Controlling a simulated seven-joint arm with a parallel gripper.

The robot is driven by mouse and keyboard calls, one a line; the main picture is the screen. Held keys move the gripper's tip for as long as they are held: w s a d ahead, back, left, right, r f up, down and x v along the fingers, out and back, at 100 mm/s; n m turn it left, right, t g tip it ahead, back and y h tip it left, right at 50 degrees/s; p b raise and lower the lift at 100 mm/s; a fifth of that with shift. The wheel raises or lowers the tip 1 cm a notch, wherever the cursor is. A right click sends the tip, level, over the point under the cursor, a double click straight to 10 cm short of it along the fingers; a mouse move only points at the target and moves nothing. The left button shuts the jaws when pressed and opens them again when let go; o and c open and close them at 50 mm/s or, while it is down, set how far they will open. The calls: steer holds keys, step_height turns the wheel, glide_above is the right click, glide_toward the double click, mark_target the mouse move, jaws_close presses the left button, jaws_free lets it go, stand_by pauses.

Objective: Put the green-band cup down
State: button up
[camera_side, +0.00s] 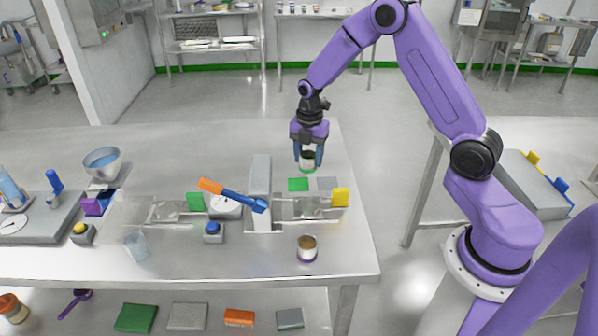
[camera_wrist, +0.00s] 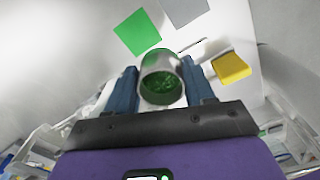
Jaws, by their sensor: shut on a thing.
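The green-band cup (camera_side: 308,160) is a small pale cup with a green band, held upright between the fingers of my gripper (camera_side: 308,158). In the wrist view the cup (camera_wrist: 161,85) shows green granular contents, with the blue fingers of my gripper (camera_wrist: 163,88) on either side. In the side view the cup is above the table, near a flat green square (camera_side: 298,184). The green square also shows in the wrist view (camera_wrist: 138,32), beyond the cup. A grey square (camera_side: 327,183) lies beside it.
A yellow block (camera_side: 341,197) sits on the balance-like device with a grey upright (camera_side: 260,180). Another cup with brown contents (camera_side: 307,249) stands toward the front right. The table's right edge is close to the squares.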

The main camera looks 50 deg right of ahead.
steer(key=w+f, duration=0.2)
steer(key=f, duration=0.1)
steer(key=w+f, duration=0.2)
steer(key=shift+d, duration=0.3)
steer(key=shift+w+f, duration=0.1)
steer(key=shift+f, duration=1.5)
steer(key=shift+f, duration=0.2)
steer(key=o, duration=1.2)
